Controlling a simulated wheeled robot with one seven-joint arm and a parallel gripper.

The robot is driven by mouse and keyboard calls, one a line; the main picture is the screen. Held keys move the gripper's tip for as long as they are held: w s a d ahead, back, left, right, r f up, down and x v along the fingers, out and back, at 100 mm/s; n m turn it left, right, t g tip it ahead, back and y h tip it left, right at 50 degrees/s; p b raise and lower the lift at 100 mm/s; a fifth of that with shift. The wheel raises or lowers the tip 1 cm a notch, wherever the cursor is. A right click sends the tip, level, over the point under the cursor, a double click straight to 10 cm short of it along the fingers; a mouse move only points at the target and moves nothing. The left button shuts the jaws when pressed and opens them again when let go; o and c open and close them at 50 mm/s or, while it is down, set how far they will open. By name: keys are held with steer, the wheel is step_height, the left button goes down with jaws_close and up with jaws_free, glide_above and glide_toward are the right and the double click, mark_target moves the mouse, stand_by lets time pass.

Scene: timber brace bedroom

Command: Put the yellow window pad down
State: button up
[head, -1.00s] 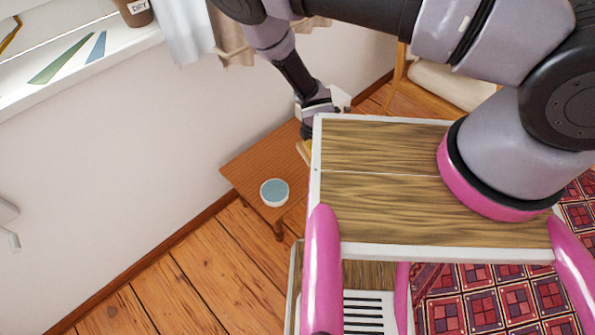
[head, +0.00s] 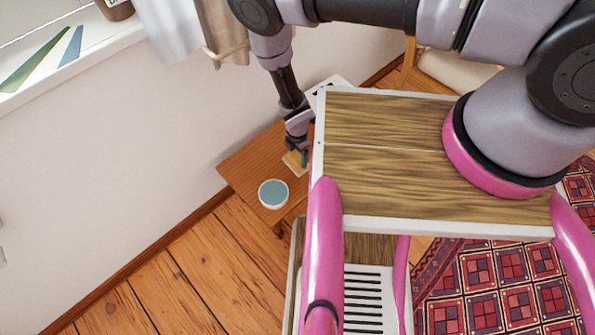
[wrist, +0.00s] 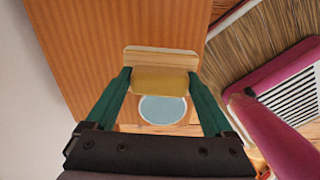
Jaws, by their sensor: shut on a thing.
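The yellow window pad (wrist: 160,82) has a pale wooden strip along one side. In the wrist view it sits between the green fingers of my gripper (wrist: 160,74), which are shut on its two ends. In the head view my gripper (head: 299,158) points down over the small wooden side table (head: 240,168), with the pad's pale edge (head: 292,165) at its tips. The pad is over or on the tabletop; I cannot tell whether it touches. The fingers partly hide it in the head view.
A white round dish with a blue-grey inside (head: 273,194) stands on the table near its front edge, close to the pad; it also shows in the wrist view (wrist: 163,109). The wall is at the left. Bare tabletop (wrist: 95,40) lies beyond the pad.

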mark_target(297, 167)
step_height(297, 167, down, 8)
steer(key=shift+f, duration=0.1)
stand_by(0.4)
steer(key=o, duration=0.9)
steer(key=shift+f, duration=0.15)
step_height(297, 167, up, 11)
steer(key=shift+s+a+f, duration=0.1)
steer(key=shift+f, duration=0.05)
